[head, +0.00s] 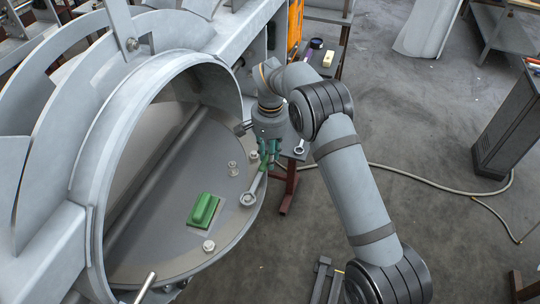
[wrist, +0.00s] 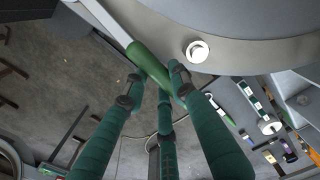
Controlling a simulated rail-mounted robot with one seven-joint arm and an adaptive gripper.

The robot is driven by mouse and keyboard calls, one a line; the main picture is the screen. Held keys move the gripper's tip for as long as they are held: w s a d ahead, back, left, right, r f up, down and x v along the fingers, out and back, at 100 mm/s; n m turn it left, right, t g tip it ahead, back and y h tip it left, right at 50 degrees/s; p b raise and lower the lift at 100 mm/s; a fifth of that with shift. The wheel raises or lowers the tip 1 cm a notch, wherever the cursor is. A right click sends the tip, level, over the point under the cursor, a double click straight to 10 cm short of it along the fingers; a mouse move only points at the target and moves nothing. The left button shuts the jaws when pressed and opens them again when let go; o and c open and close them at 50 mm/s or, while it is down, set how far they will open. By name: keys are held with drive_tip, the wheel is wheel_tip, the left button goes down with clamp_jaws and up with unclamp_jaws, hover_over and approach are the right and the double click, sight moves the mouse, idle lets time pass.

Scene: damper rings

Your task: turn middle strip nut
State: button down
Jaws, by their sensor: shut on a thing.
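My gripper (head: 269,160) has green fingers and is at the right edge of the large round disc (head: 165,215). In the wrist view my gripper (wrist: 162,95) is shut on the green handle of a wrench (wrist: 150,66), whose grey shaft runs up and left out of frame. In the head view the wrench (head: 257,184) slants down from the fingers to a nut (head: 248,199) on the disc's rim strip. Its ring end appears around that nut; how deep it sits I cannot tell. Other pale nuts are below (head: 208,245) and above (head: 253,155); one shows in the wrist view (wrist: 197,51).
The thick grey ring housing (head: 95,190) surrounds the disc on the left. A small side table with another wrench (head: 299,148) is just right of my gripper. A hose (head: 430,172) crosses the floor; a dark cabinet (head: 507,125) stands right.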

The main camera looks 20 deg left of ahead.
drive_tip(key=shift+f+b, duration=0.45)
drive_tip(key=shift+f, duration=0.05)
idle(0.3)
drive_tip(key=shift+f+b, duration=0.35)
idle(0.4)
drive_tip(key=d+m+b, duration=0.1)
drive_tip(key=d+b, duration=0.1)
drive_tip(key=s+d+m+b, duration=0.1)
drive_tip(key=d+m+b, duration=0.1)
drive_tip(key=b, duration=0.1)
drive_tip(key=shift+d+b, duration=0.1)
drive_tip(key=shift+b, duration=0.25)
